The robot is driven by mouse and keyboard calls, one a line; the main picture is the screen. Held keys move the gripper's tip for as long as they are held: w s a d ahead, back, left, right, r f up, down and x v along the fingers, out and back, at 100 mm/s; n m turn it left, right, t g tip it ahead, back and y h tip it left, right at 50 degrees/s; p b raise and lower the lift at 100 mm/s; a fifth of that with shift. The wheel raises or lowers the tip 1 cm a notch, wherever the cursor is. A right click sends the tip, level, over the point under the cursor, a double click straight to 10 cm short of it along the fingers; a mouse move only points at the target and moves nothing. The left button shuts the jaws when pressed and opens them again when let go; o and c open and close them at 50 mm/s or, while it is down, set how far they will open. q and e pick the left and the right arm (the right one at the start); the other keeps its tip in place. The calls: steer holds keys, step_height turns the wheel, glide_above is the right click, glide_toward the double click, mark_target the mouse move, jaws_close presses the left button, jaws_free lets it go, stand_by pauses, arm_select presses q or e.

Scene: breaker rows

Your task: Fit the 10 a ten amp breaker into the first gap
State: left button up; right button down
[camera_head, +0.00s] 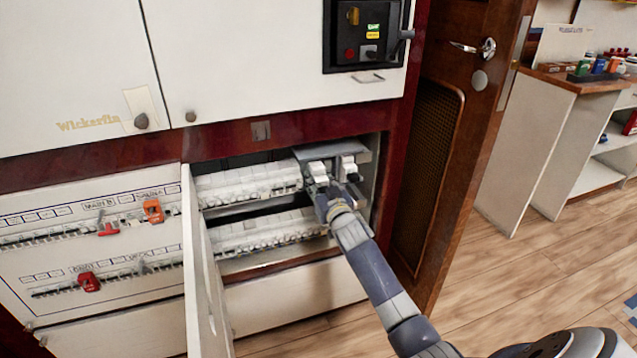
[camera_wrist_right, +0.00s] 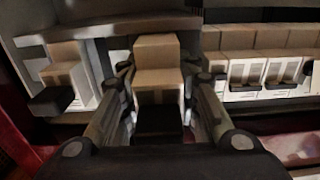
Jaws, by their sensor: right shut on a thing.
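My right gripper (camera_head: 328,190) reaches into the open cabinet bay and is shut on a pale breaker (camera_head: 317,169). In the right wrist view the held breaker (camera_wrist_right: 157,72) stands between the fingers, its dark lever toward the camera. A second pale breaker (camera_head: 348,166) with a dark lever stands to its right; it also shows at the left of the right wrist view (camera_wrist_right: 65,76). Both are by a grey holder (camera_head: 366,156) at the bay's right end. The upper breaker row (camera_head: 247,184) is to their left. I cannot make out ratings or a gap. My left gripper is not in view.
A lower breaker row (camera_head: 262,232) runs beneath. An open white door (camera_head: 205,275) stands out at the bay's left. A labelled panel (camera_head: 55,250) with red and orange clips is further left. The wooden door (camera_head: 440,130) is close on the right. The floor beyond is mostly clear.

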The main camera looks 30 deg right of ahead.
steer(key=shift+w, duration=0.1)
steer(key=shift+w, duration=0.1)
steer(key=c, duration=1.1)
jaws_free()
steer(key=shift+d, duration=0.1)
steer(key=shift+s+a+f, duration=0.15)
steer(key=shift+s+a, duration=0.1)
steer(key=shift+s, duration=0.35)
steer(key=v, duration=1)
steer(key=shift+s+d, duration=0.2)
steer(key=shift+s, duration=0.25)
